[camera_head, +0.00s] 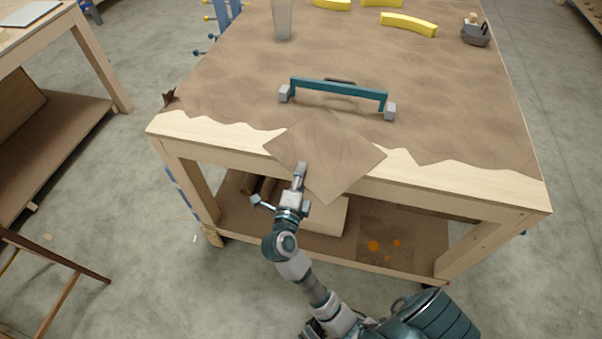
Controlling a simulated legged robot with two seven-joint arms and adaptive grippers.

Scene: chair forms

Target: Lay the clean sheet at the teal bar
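The teal bar (338,89), with a grey block at each end, stands on the brown-covered table top near the front edge. A plain brown sheet (335,150), with no stains showing, is at the table's front edge below the bar. Its near corner sticks out past the edge. My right gripper (300,172) is at the sheet's near-left edge and appears shut on it; the finger under the sheet is hidden. The sheet is apart from the bar in the picture. Whether it touches the table is unclear. My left gripper is not in view.
Another brown sheet with orange spots (385,248) lies on the lower shelf, beside a pale board (327,217). A clear cup (282,18), yellow curved pieces (408,24) and a dark tool (475,35) are farther back on the table. The covering between bar and sheet is clear.

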